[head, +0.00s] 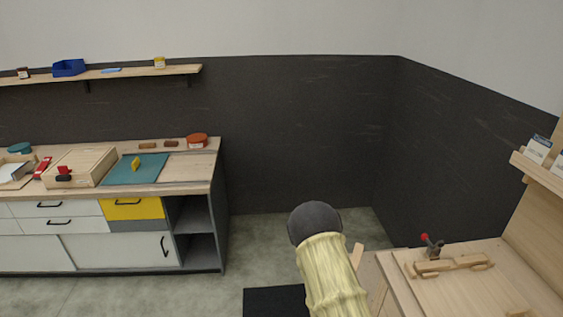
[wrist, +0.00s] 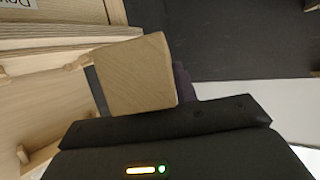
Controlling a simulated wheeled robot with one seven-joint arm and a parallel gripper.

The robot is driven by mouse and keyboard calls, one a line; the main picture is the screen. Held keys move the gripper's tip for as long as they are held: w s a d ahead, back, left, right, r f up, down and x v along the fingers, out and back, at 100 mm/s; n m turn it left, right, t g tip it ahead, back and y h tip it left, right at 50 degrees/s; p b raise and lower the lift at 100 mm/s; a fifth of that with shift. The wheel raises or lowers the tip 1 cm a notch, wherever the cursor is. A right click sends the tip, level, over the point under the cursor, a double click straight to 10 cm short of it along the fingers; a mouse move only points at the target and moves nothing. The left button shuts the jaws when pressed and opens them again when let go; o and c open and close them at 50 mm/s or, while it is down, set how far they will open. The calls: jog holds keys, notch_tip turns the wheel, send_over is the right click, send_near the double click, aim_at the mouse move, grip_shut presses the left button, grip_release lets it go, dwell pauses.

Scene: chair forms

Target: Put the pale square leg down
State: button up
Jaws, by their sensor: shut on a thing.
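The pale square leg (wrist: 132,72) is in the wrist view, its square end with wood grain facing the camera. My gripper (wrist: 139,86) is shut on it, with a dark finger at each side. The leg's length beyond this end is hidden. In the head view my arm hides the gripper. A short pale wooden piece (head: 357,255) shows just right of the arm; I cannot tell whether it is the leg.
A pale wooden bench (head: 465,290) at the right carries a clamp-like tool (head: 432,247) with a red knob. A long cabinet (head: 110,250) at the left holds a teal mat (head: 145,170) and a wooden box (head: 80,166).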

jog(key=shift+w+a+f+n+t+y, duration=0.1)
jog(key=shift+a+f+n+t+y, duration=0.15)
jog(key=shift+n+y, duration=0.3)
jog(key=shift+w+a+f+n+t+y, duration=0.1)
jog(key=shift+a+n+y, duration=0.2)
jog(key=shift+n+y, duration=0.25)
jog(key=shift+s+a+f+n+t+y, duration=0.15)
jog(key=shift+s+a+n+y, duration=0.05)
jog(key=shift+a+n+y, duration=0.6)
jog(key=shift+s+a+f+n+t+y, duration=0.1)
jog(key=shift+s+a+n+y, duration=0.1)
jog(key=shift+a+n+y, duration=0.6)
jog(key=shift+d, duration=0.3)
jog(key=s+f, duration=0.4)
jog(key=f, duration=0.1)
jog(key=shift+s+f, duration=0.2)
jog(key=shift+f, duration=0.05)
notch_tip(320, 180, up, 5)
jog(key=p, duration=0.5)
jog(key=shift+r, duration=0.15)
